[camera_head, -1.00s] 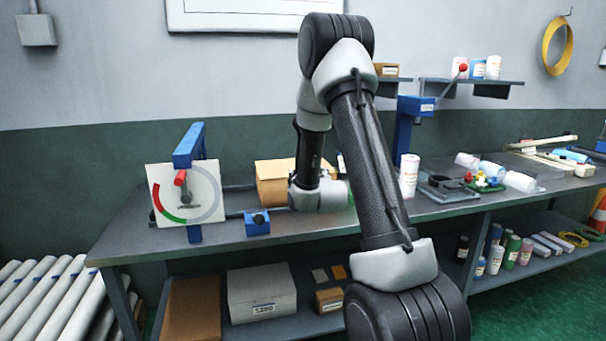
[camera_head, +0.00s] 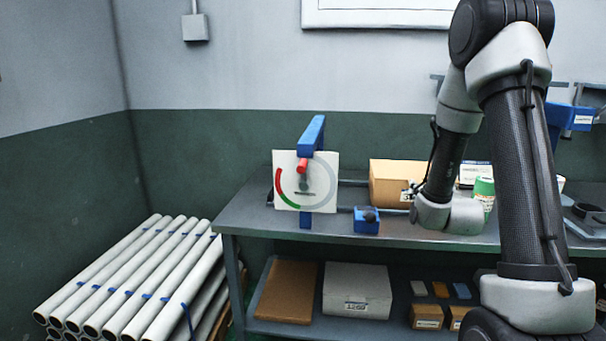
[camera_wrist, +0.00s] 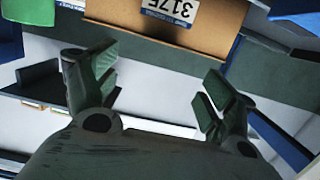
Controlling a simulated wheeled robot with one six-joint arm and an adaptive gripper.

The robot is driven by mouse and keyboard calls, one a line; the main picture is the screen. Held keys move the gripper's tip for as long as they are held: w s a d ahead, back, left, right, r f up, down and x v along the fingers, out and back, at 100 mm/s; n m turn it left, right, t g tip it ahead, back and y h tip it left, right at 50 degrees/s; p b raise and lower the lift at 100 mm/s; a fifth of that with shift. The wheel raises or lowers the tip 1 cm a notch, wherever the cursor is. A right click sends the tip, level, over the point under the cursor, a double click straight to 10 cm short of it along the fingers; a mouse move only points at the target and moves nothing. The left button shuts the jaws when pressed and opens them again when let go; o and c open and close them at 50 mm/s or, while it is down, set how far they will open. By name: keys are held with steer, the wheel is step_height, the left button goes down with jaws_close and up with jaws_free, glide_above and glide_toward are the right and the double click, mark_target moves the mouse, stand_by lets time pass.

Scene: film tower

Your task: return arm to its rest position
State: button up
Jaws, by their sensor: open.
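My arm (camera_head: 527,190) stands folded at the right of the head view, in front of the workbench. Its wrist (camera_head: 447,214) hangs low over the bench top beside a cardboard box (camera_head: 396,184). The gripper itself is hidden in the head view. In the wrist view my gripper (camera_wrist: 160,90) is open, its two fingers wide apart with nothing between them. A brown box with a label reading 3175 (camera_wrist: 160,25) shows beyond the fingers, apart from them.
The bench (camera_head: 250,212) carries a dial plate (camera_head: 325,172) on a blue stand and a small blue block (camera_head: 366,220). The lower shelf holds a brown box (camera_head: 287,291) and a white box (camera_head: 357,290). White tubes (camera_head: 130,280) lie stacked at the left.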

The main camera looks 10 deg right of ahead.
steer(key=f+g, duration=0.1)
steer(key=f, duration=0.1)
steer(key=s+f+g, duration=0.1)
steer(key=f, duration=0.2)
steer(key=s+a+f+g+y, duration=0.1)
steer(key=f, duration=0.1)
steer(key=shift+s+f+g, duration=0.25)
steer(key=shift+f+g, duration=0.05)
steer(key=s+a+f+g+y, duration=0.1)
steer(key=s+a+f+g, duration=0.15)
steer(key=s, duration=0.25)
steer(key=s+a+f+g+y, duration=0.1)
steer(key=s+a+g, duration=0.1)
steer(key=s+g, duration=0.25)
steer(key=s+a+r+n, duration=0.1)
steer(key=s+a+r, duration=0.2)
steer(key=s+r, duration=0.8)
steer(key=s+a+r+n+y, duration=0.1)
steer(key=s+a+r, duration=0.3)
steer(key=s+r, duration=0.6)
steer(key=shift+s+a+r+n+g, duration=0.35)
steer(key=shift+s+n, duration=0.25)
steer(key=shift+s, duration=0.2)
